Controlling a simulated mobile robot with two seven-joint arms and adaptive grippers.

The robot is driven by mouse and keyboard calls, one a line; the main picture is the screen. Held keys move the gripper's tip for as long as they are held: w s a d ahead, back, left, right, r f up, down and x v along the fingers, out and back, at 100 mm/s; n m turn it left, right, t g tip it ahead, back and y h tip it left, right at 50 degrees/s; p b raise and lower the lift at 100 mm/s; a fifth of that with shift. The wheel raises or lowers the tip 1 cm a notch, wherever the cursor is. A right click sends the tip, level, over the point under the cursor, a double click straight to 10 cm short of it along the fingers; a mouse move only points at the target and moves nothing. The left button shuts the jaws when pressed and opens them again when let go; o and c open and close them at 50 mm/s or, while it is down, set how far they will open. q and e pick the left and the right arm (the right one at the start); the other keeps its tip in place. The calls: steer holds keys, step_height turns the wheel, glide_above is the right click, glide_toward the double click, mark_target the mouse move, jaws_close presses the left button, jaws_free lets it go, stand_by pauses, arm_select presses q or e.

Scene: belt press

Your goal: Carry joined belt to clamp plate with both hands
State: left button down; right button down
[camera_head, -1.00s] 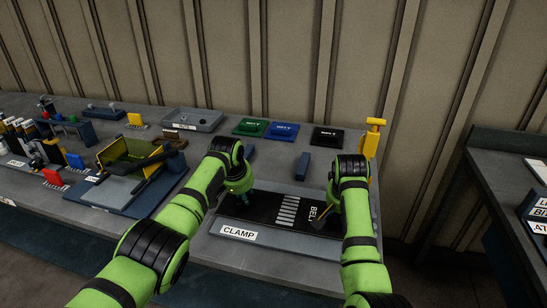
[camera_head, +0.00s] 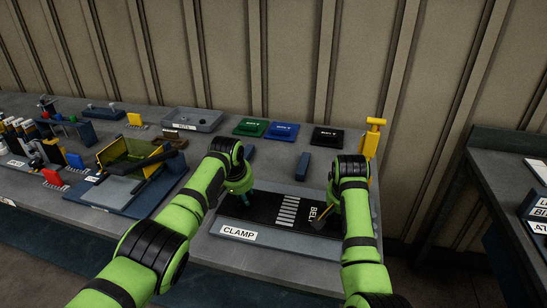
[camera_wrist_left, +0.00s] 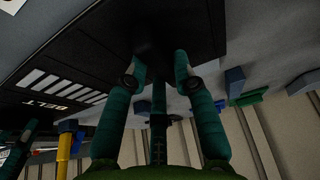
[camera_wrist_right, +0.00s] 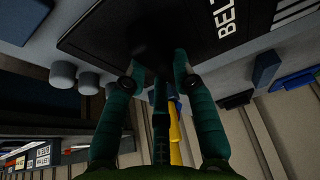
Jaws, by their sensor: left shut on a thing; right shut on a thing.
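The joined belt (camera_head: 265,208) is a flat black piece with white stripes at its middle and the word BELT. It lies along the clamp plate (camera_head: 280,241), a grey slab labelled CLAMP. My left gripper (camera_head: 245,189) is shut on the belt's left end; in the left wrist view its fingers (camera_wrist_left: 158,72) close on the black edge. My right gripper (camera_head: 325,222) is shut on the right end, and the right wrist view shows its fingers (camera_wrist_right: 158,72) there. Whether the belt touches the plate or hovers just above it I cannot tell.
A yellow post (camera_head: 371,140) stands behind my right arm. A blue block (camera_head: 303,166) and green, blue and black pads (camera_head: 283,131) lie behind the plate. A press-like fixture with a yellow-green part (camera_head: 130,155) stands left. Another bench (camera_head: 500,170) is at right.

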arm_select(q)
steer(key=shift+w+r, duration=0.1)
steer(key=shift+r, duration=0.05)
arm_select(e)
steer(key=shift+r, duration=0.1)
arm_select(q)
steer(key=c, duration=0.9)
jaws_free()
steer(key=shift+s, duration=0.2)
arm_select(e)
steer(key=c, duration=0.9)
jaws_free()
steer(key=shift+s, duration=0.1)
arm_select(q)
steer(key=shift+r+p, duration=0.1)
steer(key=shift+p, duration=0.3)
arm_select(e)
steer(key=shift+r, duration=0.35)
arm_select(q)
steer(key=shift+p+v, duration=3.3)
steer(key=shift+p, duration=3.2)
arm_select(e)
steer(key=shift+r, duration=6.55)
